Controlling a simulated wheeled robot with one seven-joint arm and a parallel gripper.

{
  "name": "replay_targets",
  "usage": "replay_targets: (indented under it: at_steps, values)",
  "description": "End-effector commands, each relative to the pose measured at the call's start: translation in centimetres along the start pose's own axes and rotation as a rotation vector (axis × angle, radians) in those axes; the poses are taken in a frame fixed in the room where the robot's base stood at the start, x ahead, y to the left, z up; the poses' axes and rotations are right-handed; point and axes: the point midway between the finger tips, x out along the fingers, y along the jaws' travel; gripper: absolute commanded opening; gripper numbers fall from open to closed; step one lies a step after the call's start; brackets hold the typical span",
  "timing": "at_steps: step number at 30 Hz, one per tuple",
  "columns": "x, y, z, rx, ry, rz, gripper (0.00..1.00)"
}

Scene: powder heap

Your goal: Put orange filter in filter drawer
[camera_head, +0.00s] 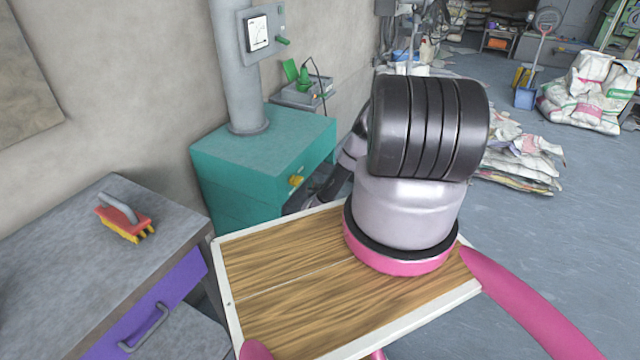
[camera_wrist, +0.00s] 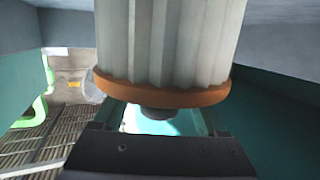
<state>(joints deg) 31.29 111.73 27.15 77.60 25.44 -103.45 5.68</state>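A white pleated filter (camera_wrist: 172,45) with an orange rim (camera_wrist: 165,92) fills the middle of the wrist view. A dark knob (camera_wrist: 158,112) sticks out under the rim. My gripper (camera_wrist: 165,122) has its two fingers apart, with light gaps on both sides of the knob, and no firm contact shows. Teal walls stand left and right of the filter in the wrist view; whether they belong to the filter drawer I cannot tell. In the head view a teal cabinet (camera_head: 255,150) with a yellow knob (camera_head: 296,181) stands by the wall; my arm hides its right side and my gripper.
A grey workbench (camera_head: 60,250) with a red and yellow brush (camera_head: 125,220) and a purple drawer (camera_head: 160,300) stands at left. Paper sacks (camera_head: 590,95) lie at right. A dark slatted surface (camera_wrist: 40,130) and a green object (camera_wrist: 33,110) show left in the wrist view.

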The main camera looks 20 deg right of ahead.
Motion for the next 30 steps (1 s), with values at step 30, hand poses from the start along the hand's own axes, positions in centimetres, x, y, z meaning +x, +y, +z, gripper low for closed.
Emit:
replay_targets:
  at_steps: [30]
  values:
    - [-7.6, 0.0, -0.3, 0.0, 0.0, 0.001, 0.75]
